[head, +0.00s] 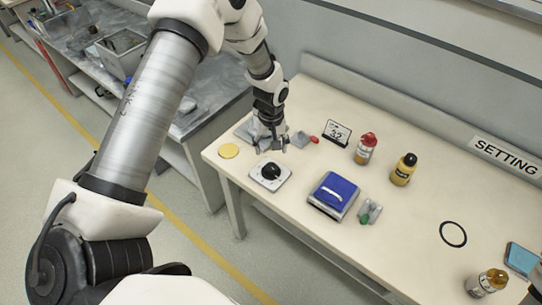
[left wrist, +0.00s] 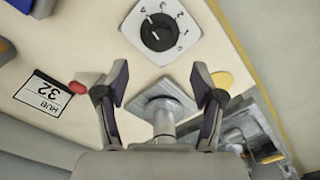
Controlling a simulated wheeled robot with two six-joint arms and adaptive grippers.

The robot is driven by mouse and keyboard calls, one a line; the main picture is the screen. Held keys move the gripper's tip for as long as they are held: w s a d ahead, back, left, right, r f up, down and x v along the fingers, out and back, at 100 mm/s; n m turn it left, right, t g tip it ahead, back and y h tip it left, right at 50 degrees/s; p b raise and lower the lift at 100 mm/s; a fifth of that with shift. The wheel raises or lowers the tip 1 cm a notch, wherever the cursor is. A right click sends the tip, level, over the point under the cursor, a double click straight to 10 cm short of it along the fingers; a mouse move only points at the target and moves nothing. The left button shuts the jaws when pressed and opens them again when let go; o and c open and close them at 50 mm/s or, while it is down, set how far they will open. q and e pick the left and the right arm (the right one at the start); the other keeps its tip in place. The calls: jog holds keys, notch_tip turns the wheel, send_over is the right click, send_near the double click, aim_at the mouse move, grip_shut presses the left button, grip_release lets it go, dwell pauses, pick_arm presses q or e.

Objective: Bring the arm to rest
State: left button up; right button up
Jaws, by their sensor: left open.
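My left arm comes in from the left in the head view, and my left gripper (head: 270,145) hangs over the left end of the cream table (head: 420,215). In the left wrist view the two fingers of my left gripper (left wrist: 161,80) are spread apart with nothing between them. A grey square plate with a metal post (left wrist: 164,112) shows beyond and below the fingers. A white plate with a black dial knob (head: 270,173) lies just in front of the gripper, apart from it; it also shows in the wrist view (left wrist: 158,32). My right gripper is not in view.
Near the gripper are a yellow disc (head: 229,151), a small red piece (head: 314,140) and a "32" sign (head: 338,133). Further right stand a blue box (head: 336,190), a red-capped bottle (head: 366,150) and a yellow bottle (head: 403,171). Table surface around the black ring (head: 441,236) is clear.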

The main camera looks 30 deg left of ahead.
pick_arm(q)
notch_tip(320, 180, up, 2)
jog(key=shift+r, duration=0.2)
dwell(0.3)
jog(key=shift+g, duration=0.9)
jog(key=s+f, duration=0.2)
jog(key=s+d+f+b, duration=0.1)
jog(key=f, duration=0.2)
jog(key=s+f+b, duration=0.1)
jog(key=s+f, duration=0.1)
jog(key=f, duration=0.1)
jog(key=shift+s+d, duration=0.2)
jog(key=shift+s, duration=0.1)
jog(key=s+d+f+m+b, duration=0.1)
jog(key=s+d+f+m, duration=0.1)
jog(key=s, duration=0.5)
jog(key=s+d+f+m+t+b, duration=0.1)
jog(key=s+d+f+m, duration=0.1)
jog(key=s+f, duration=0.3)
jog(key=s+d+f+m+b, duration=0.2)
jog(key=s+d+f+m, duration=0.1)
jog(key=s, duration=0.7)
jog(key=shift+s+f+t, duration=0.25)
jog(key=shift+f+t, duration=0.15)
jog(key=shift+f, duration=0.35)
